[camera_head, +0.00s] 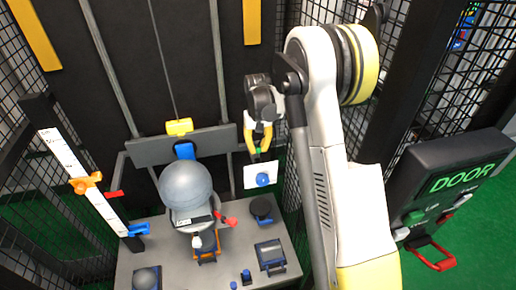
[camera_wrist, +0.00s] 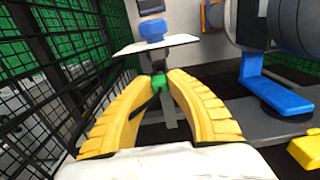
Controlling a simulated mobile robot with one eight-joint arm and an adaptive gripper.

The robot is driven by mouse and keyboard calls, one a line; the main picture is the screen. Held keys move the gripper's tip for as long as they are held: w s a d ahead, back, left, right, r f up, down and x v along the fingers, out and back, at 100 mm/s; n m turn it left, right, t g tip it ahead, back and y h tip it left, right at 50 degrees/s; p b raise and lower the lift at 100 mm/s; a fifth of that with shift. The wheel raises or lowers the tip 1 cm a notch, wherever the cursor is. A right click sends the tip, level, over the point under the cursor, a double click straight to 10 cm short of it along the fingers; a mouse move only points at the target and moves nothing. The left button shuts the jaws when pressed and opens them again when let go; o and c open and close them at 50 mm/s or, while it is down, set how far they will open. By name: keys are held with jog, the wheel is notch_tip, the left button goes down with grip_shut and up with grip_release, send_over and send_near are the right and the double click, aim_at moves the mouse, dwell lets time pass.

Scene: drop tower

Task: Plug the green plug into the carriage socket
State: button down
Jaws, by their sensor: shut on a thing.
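My gripper (camera_head: 259,147) has its yellow fingers shut on the green plug (camera_head: 257,153), to the right of the grey crossbeam (camera_head: 150,150) of the carriage. In the wrist view the gripper (camera_wrist: 160,79) closes around the green plug (camera_wrist: 158,83), and the fingers hide part of it. A white plate (camera_head: 252,181) with a blue round piece (camera_head: 263,180) is just below the plug in the head view. In the wrist view the plate (camera_wrist: 128,49) lies beyond the fingertips. I cannot make out the carriage socket clearly.
A grey dome-topped body (camera_head: 186,187) stands under the crossbeam on a grey table (camera_head: 165,245). A yellow latch (camera_head: 179,127) is on top of the crossbeam. Black mesh (camera_wrist: 50,85) runs close on the left in the wrist view. A DOOR panel (camera_head: 455,180) is at right.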

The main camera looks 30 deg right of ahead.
jog(key=shift+f+b, duration=0.5)
jog(key=shift+f, duration=0.05)
jog(key=shift+f+b, duration=0.9)
jog(key=shift+f, duration=0.25)
jog(key=shift+f, duration=0.25)
jog(key=c, duration=1.4)
grip_release()
jog(key=shift+o, duration=0.2)
jog(key=shift+r, duration=0.15)
notch_tip(320, 180, up, 12)
jog(key=shift+f, duration=0.1)
